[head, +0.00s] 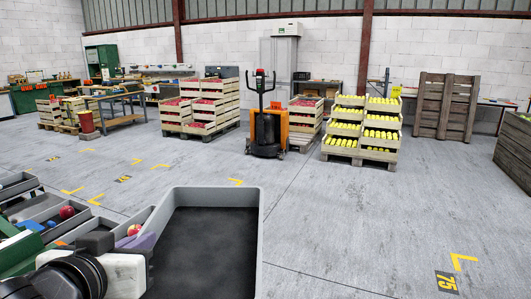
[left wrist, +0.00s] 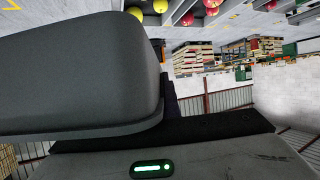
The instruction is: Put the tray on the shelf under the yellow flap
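A grey tray (head: 257,235) with a black inside is close in front of me at the bottom middle of the head view; its near end is cut off. My left gripper (head: 142,250) is at the tray's left wall and appears shut on it; its fingertips are mostly hidden. In the left wrist view, which is upside down, the tray's dark outer wall and rim (left wrist: 75,75) fill the left side, against the gripper's dark finger (left wrist: 169,95). My right gripper is out of view. I see no yellow flap and cannot pick out its shelf.
A rack of grey bins (head: 40,212) with apples (head: 67,212) stands close at the left. Farther off are red-apple crates (head: 205,112), an orange pallet truck (head: 266,130), yellow-apple crates (head: 362,130) and a wooden crate (head: 447,105). The floor ahead and right is clear.

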